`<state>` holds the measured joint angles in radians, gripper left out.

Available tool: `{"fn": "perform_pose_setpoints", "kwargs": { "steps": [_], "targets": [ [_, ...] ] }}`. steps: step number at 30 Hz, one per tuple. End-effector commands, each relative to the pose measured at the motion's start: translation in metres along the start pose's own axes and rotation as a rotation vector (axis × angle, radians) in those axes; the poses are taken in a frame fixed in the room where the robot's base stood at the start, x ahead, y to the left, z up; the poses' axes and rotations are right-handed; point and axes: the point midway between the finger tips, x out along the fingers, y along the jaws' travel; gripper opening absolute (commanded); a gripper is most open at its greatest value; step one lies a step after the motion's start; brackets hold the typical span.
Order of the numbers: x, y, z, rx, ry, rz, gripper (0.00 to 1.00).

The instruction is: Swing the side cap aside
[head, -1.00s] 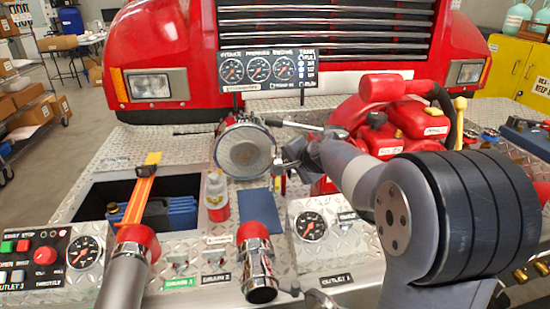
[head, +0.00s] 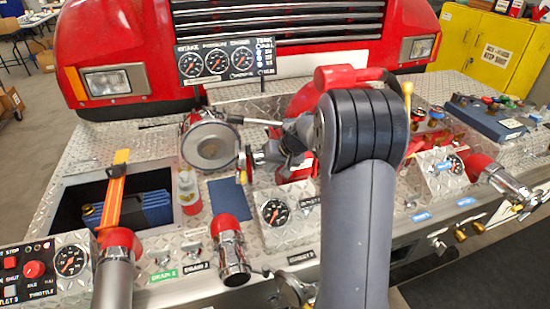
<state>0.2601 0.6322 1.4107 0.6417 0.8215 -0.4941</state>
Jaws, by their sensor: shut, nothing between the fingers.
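A chrome round intake fitting with a grey disc face (head: 211,146), which looks like the capped part here, stands at the middle of the tread-plate deck. A lever or rod (head: 255,121) runs right from its top. My gripper (head: 249,158) is just right of the fitting, shut and empty. Small dark and coloured parts beside the fingertips are too small to tell apart from the fingers, so I cannot tell whether the gripper touches the fitting or a side cap. My arm hides what lies behind and to the right.
A gauge panel (head: 227,62) stands behind the fitting. A red-white bottle (head: 188,190), a blue pad (head: 230,199) and a red-collared chrome outlet (head: 232,250) are in front. A red pump (head: 345,76) is partly hidden behind my arm. An open bin holds a blue case (head: 148,207).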

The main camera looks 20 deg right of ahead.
Motion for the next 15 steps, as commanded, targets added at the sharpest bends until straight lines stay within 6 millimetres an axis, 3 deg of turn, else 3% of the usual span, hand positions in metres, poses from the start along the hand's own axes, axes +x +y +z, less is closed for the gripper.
{"fn": "perform_pose_setpoints", "kwargs": {
  "steps": [6,9,15],
  "targets": [
    [0.040,-0.002,0.000,0.001,-0.002,0.000,0.00],
    [0.046,-0.018,0.001,-0.003,-0.001,0.000,0.00],
    [0.058,-0.031,0.002,0.000,0.000,0.000,0.00]
  ]
}}
